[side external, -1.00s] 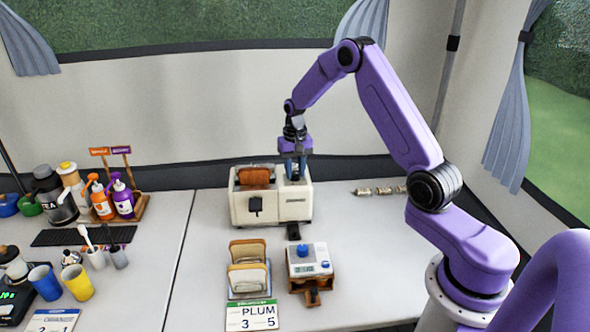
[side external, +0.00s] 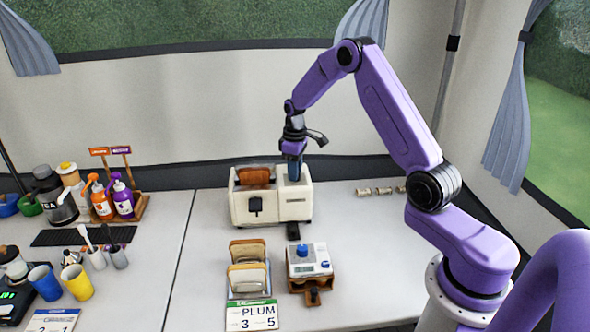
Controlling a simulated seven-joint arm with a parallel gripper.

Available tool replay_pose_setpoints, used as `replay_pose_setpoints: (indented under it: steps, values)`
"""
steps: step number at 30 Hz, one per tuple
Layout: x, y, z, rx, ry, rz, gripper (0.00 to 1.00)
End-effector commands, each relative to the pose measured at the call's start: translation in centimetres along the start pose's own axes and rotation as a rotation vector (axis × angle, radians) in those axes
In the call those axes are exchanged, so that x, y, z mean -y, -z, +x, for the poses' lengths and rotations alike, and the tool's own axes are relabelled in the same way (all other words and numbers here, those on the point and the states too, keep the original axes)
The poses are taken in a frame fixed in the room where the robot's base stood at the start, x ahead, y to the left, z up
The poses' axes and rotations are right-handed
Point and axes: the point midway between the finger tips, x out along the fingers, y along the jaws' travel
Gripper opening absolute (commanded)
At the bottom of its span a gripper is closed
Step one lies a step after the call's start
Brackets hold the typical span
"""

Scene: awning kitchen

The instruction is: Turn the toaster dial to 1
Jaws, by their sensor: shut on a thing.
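The cream toaster (side external: 265,209) stands at the back of the right-hand table, with brown toast (side external: 254,176) in its slot and a dark lever on its front. My gripper (side external: 293,178) points down at the right part of the toaster's top. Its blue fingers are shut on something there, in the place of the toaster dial. The dial itself is hidden by the fingers, and I cannot read its setting or marks.
Small cylinders (side external: 374,190) lie to the right. Bottles (side external: 123,199) and cups stand at left.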

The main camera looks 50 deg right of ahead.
Motion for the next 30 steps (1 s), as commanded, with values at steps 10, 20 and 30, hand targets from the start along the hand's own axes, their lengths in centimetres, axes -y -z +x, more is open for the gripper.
replay_pose_setpoints:
  steps: [10, 20, 30]
  values:
    - [-0.07, 0.11, -0.14, -0.004, -0.003, -0.330, 0.02]
    - [-0.07, 0.13, -0.15, -0.004, -0.004, -0.644, 0.02]
    - [-0.06, 0.15, -0.16, -0.003, -0.005, -0.947, 0.02]
